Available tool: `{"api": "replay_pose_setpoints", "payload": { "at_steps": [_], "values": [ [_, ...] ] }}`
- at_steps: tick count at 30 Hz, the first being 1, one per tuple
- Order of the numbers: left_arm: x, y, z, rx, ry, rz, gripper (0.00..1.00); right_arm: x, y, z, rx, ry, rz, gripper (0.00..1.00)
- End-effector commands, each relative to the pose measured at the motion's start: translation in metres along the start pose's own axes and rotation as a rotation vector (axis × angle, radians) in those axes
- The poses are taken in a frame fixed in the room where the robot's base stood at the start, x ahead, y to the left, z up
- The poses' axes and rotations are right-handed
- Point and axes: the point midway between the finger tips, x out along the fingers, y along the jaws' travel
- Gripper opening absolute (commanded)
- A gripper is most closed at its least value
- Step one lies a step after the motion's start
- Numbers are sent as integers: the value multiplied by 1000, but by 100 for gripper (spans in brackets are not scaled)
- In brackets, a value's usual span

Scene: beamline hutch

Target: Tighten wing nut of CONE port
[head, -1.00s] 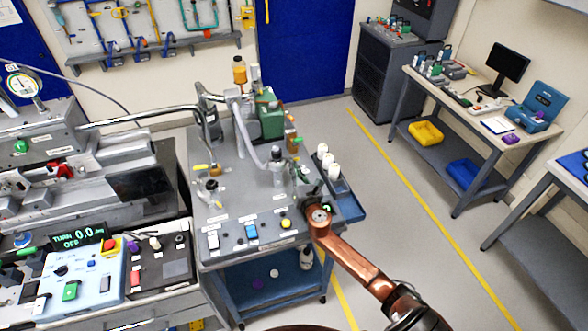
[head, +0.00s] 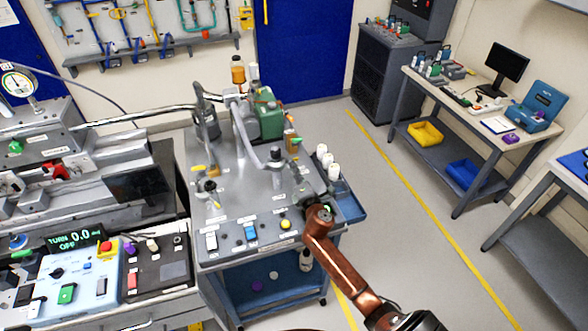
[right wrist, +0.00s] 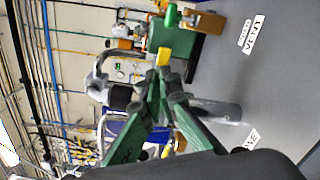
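My right gripper (head: 305,178) is over the front right corner of the grey cart top, beside an upright metal port fitting (head: 276,163) with a grey hose. In the right wrist view its green fingers (right wrist: 157,92) converge with the tips close together. A small yellow piece (right wrist: 165,57) shows just past the tips; I cannot tell whether it is touched. A grey cylindrical fitting (right wrist: 218,116) lies behind the right finger, near a partly hidden label (right wrist: 252,139) ending in "E". I cannot pick out the CONE port's wing nut with certainty. My left gripper is out of view.
The cart (head: 222,232) carries a green pump (head: 262,118), hoses and a front row of buttons. White bottles (head: 326,162) stand on a blue side shelf. A control console (head: 85,280) is at the left. The floor to the right is clear.

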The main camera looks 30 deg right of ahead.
Motion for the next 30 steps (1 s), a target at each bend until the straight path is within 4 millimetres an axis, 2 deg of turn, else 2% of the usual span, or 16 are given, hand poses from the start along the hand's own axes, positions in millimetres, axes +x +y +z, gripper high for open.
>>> {"api": "replay_pose_setpoints", "payload": {
  "at_steps": [21, 30],
  "values": [
    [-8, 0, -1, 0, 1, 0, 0, -1, -4, -2, 679, -1, -5, 0],
    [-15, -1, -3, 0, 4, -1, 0, -1, -5, -2, 901, -2, -5, 0]
  ]
}}
